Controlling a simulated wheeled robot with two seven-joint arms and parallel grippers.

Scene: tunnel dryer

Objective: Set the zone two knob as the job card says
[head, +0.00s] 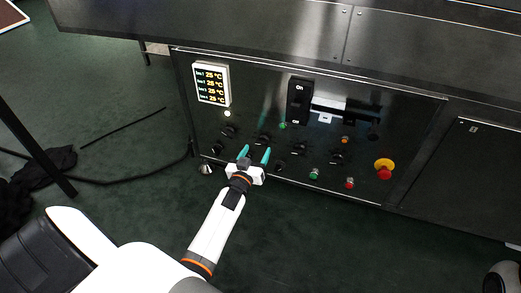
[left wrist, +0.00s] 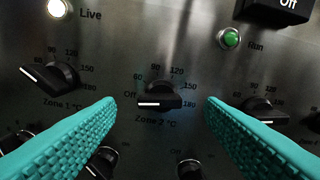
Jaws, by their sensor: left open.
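The zone two knob (left wrist: 160,98) is black, below a scale running from Off through 60, 90, 120 and 150 to 180. Its white line points left, at Off. In the head view the knob (head: 263,139) sits in the upper knob row of the dark panel. My left gripper (head: 256,154) is open with teal fingers, in front of the panel just below that knob. In the left wrist view the fingers (left wrist: 160,120) lie on either side of the knob, apart from it. I can make out no readable job card. My right gripper is not in view.
The zone one knob (left wrist: 52,76) is left of zone two; another knob (left wrist: 262,110) is right. More knobs sit below. A display (head: 211,84) reads 25 °C on each line. A red emergency button (head: 384,170) is at the right.

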